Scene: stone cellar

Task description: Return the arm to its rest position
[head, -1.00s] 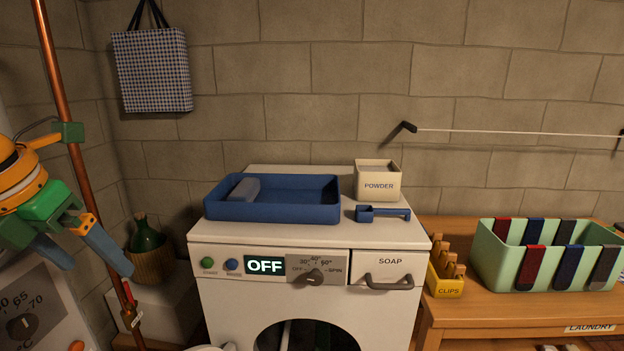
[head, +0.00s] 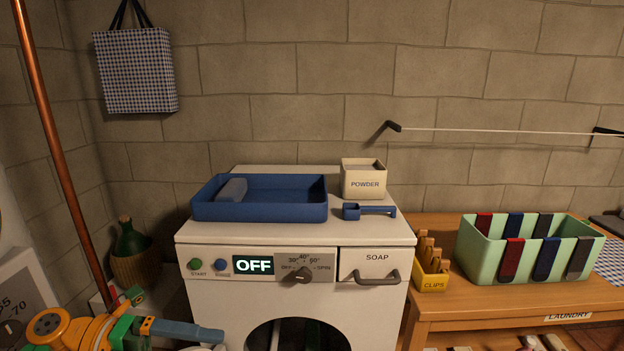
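My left arm (head: 70,331) reaches in low at the left edge of the head view, with orange, yellow and green parts. Its gripper (head: 205,333) points right, in front of the washing machine's (head: 214,290) lower left side. One blue finger shows clearly; the other is hidden or cut off by the bottom edge, so its opening cannot be told. I see nothing held in the visible finger. My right gripper is out of view.
On the washer stand a blue tray (head: 275,212) with a grey-blue block, a powder box (head: 363,184) and a blue scoop (head: 368,211). A copper pipe (head: 50,130) runs at left. At right, a wooden table (head: 500,298) holds a clips box (head: 432,283) and a green bin (head: 477,258).

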